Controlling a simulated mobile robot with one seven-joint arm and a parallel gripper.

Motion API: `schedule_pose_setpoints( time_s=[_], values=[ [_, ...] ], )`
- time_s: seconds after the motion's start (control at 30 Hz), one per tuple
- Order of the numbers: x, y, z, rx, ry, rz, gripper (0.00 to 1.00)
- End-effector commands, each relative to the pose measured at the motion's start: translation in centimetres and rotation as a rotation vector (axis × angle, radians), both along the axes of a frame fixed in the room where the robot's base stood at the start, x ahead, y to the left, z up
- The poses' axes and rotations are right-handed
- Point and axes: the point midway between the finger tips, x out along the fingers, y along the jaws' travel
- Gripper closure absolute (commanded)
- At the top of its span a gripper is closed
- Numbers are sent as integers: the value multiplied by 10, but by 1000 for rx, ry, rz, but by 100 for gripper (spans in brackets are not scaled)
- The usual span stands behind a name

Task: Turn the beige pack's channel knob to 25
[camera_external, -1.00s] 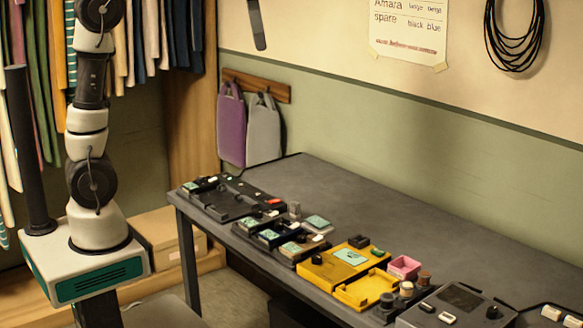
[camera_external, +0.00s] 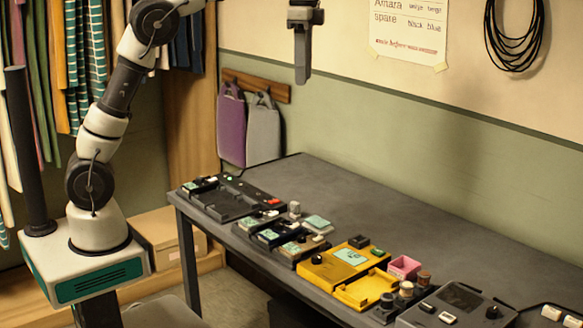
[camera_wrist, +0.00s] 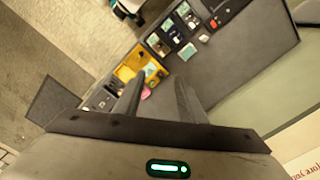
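My gripper (camera_external: 303,80) is high above the table, empty, with its fingers pointing down. In the wrist view its two fingers (camera_wrist: 160,79) stand apart. Several small packs with teal screens sit in a row on the table. The one nearest the yellow case looks tan or beige (camera_external: 310,250), with a teal screen and dark knob; it also shows in the wrist view (camera_wrist: 155,42). A blue pack (camera_external: 268,236) and a dark pack (camera_external: 246,224) stand left of it. The channel numbers are too small to read. My gripper touches none of them.
A yellow case (camera_external: 325,278) lies open right of the packs, with a pink box (camera_external: 404,267) beside it. A black tray unit (camera_external: 230,200) is at the left end and a grey console (camera_external: 455,305) at the right. The table's back strip (camera_external: 420,225) is clear.

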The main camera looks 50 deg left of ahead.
Motion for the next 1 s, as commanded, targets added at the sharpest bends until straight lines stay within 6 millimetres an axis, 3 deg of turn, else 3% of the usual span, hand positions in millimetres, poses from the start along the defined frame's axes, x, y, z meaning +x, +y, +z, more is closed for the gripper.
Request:
schedule_pose_setpoints(
  time_s=[0.23,0.37,0.5,0.6,0.87,1.0],
  values=[
    [-3,1,-59,2,7,0,63],
    [-3,1,-117,3,10,0,63],
    [-3,0,-189,3,10,0,63],
    [-1,0,-221,3,5,1,63],
    [-1,0,-256,1,3,1,63],
    [-1,1,-285,3,5,1,63]
  ],
)
